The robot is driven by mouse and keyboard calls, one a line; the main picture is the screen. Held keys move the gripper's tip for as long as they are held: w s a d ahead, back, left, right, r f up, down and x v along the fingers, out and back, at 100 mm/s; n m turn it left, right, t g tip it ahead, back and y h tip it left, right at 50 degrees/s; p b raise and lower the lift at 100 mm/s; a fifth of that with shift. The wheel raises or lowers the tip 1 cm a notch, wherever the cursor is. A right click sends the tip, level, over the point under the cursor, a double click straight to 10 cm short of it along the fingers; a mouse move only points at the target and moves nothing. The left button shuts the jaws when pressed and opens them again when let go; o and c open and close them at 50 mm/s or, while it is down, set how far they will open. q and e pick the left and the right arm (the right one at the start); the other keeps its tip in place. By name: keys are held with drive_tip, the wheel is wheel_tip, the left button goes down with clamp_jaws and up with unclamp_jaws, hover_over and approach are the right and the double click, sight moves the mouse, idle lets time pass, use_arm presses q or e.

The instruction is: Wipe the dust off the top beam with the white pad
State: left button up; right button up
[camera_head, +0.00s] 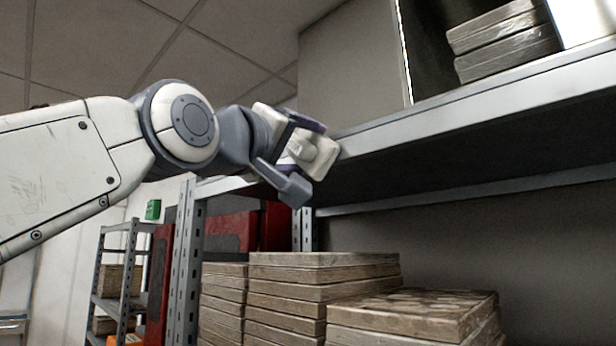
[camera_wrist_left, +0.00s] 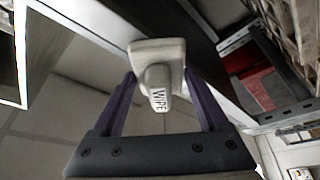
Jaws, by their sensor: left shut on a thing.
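The white pad (camera_head: 318,154) is held in my left gripper (camera_head: 296,160), at the front of the metal top beam (camera_head: 450,104). In the left wrist view the pad (camera_wrist_left: 158,52) has a knob marked "WIPE" (camera_wrist_left: 158,88), which sits between the two purple fingers of my left gripper (camera_wrist_left: 160,92). The pad's far face is at or very near the beam (camera_wrist_left: 202,62); I cannot tell whether they touch. No dust can be made out on the beam. My right gripper is out of view.
Shrink-wrapped stacks (camera_head: 505,38) stand on the shelf above the beam. Stacks of brownish slabs (camera_head: 300,290) fill the lower shelf. A grey upright post (camera_head: 186,260) stands at the left, with a smaller rack (camera_head: 120,285) behind it.

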use_arm(q)
drive_tip(key=shift+s+d, duration=0.15)
drive_tip(key=shift+d, duration=0.25)
drive_tip(key=shift+s, duration=0.1)
drive_tip(key=shift+w+a, duration=0.55)
drive_tip(key=shift+a, duration=0.15)
drive_tip(key=shift+w+a+f+b, duration=0.2)
drive_tip(key=shift+w+a+b, duration=0.25)
drive_tip(key=shift+a, duration=0.1)
drive_tip(key=w+a+b, duration=0.2)
drive_tip(key=w+a, duration=0.5)
drive_tip(key=a, duration=0.2)
drive_tip(key=shift+a+r, duration=0.15)
drive_tip(key=shift+r, duration=0.05)
drive_tip(key=shift+w+a, duration=0.1)
drive_tip(key=shift+w, duration=0.05)
